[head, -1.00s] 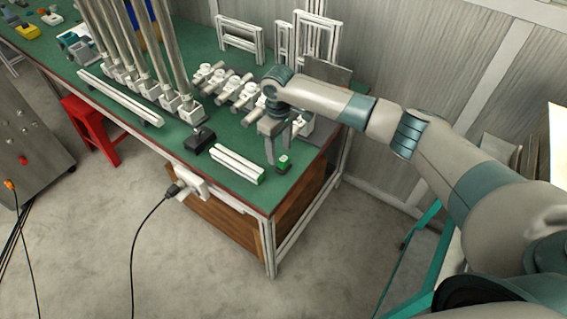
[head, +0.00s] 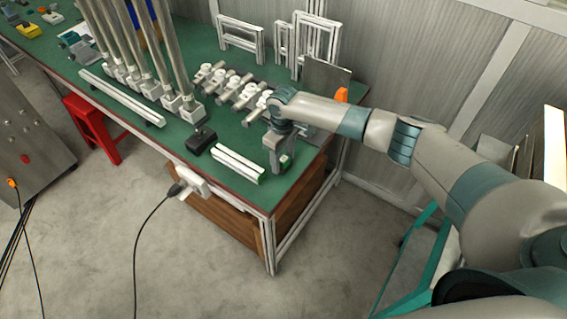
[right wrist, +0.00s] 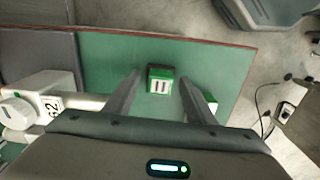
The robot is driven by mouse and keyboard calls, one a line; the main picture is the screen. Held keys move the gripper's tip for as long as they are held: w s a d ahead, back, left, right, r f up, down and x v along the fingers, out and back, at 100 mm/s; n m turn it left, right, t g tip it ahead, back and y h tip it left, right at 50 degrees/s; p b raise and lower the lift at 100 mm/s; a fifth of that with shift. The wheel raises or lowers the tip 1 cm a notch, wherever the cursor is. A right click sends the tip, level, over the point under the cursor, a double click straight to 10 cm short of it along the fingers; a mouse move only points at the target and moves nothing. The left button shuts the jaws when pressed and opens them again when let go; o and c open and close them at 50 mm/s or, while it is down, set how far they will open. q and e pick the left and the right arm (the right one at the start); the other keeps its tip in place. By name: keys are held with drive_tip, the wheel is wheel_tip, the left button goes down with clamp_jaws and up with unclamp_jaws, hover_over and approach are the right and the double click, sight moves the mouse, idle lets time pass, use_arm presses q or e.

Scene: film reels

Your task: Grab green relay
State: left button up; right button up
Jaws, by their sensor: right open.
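The green relay (head: 286,161) is a small green block on the green table top near its front right corner. In the right wrist view the green relay (right wrist: 160,80) shows a white label with dark marks, between and slightly beyond my fingers. My right gripper (head: 279,168) points down at the relay, and its fingers partly cover it in the head view. The right wrist view shows the right gripper (right wrist: 161,84) open, with one finger on each side of the relay and gaps between. Whether the fingertips reach table height is unclear. My left gripper is out of view.
A white rail with a green end (head: 238,165) lies just left of the relay, and its green end (right wrist: 211,104) shows beside a finger. A black block (head: 200,141) and several white fittings (head: 237,88) stand further left and behind. The table's front edge is close.

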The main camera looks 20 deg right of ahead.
sight(283, 158)
drive_tip(key=c, duration=0.9)
drive_tip(key=shift+r, duration=0.2)
drive_tip(key=shift+c, duration=0.2)
drive_tip(key=shift+r, duration=0.25)
wheel_tip(283, 158, up, 3)
drive_tip(key=shift+w+r+b, duration=0.1)
drive_tip(key=shift+b, duration=0.7)
drive_tip(key=s+d+r+b, duration=0.1)
drive_tip(key=s+d+r, duration=0.2)
drive_tip(key=s+r, duration=0.4)
drive_tip(key=shift+s+d+b, duration=0.35)
drive_tip(key=shift+s+b, duration=0.05)
drive_tip(key=shift+s, duration=1.75)
